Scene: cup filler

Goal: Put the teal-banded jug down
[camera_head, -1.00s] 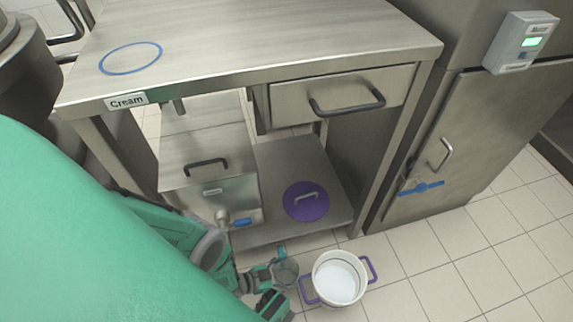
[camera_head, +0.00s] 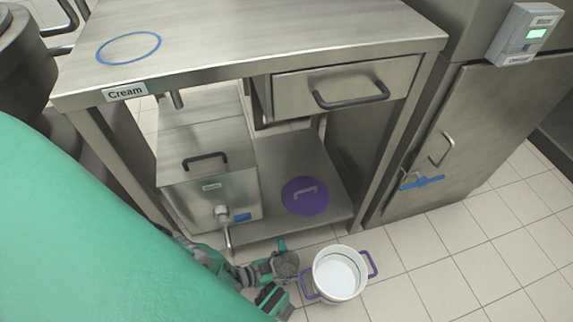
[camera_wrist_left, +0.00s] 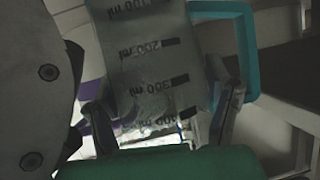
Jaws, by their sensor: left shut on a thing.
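The jug (camera_head: 286,264) is small and see-through, seen from above beside the white pot in the head view. In the left wrist view the jug (camera_wrist_left: 150,70) fills the middle, with dark millilitre marks and a teal handle (camera_wrist_left: 245,45) at its right. My left gripper (camera_head: 268,284) is shut on the jug, its fingers on either side of it in the wrist view. The jug is low, near the floor; I cannot tell whether its base touches anything. Its contents are unclear. My right gripper is not in view.
A white pot (camera_head: 340,274) with purple handles stands on the tiled floor right of the jug. A steel tank with a tap (camera_head: 222,213) and a purple lid (camera_head: 305,196) sit on the lower shelf. The steel table top (camera_head: 230,40) bears a blue ring (camera_head: 128,48). Floor at right is clear.

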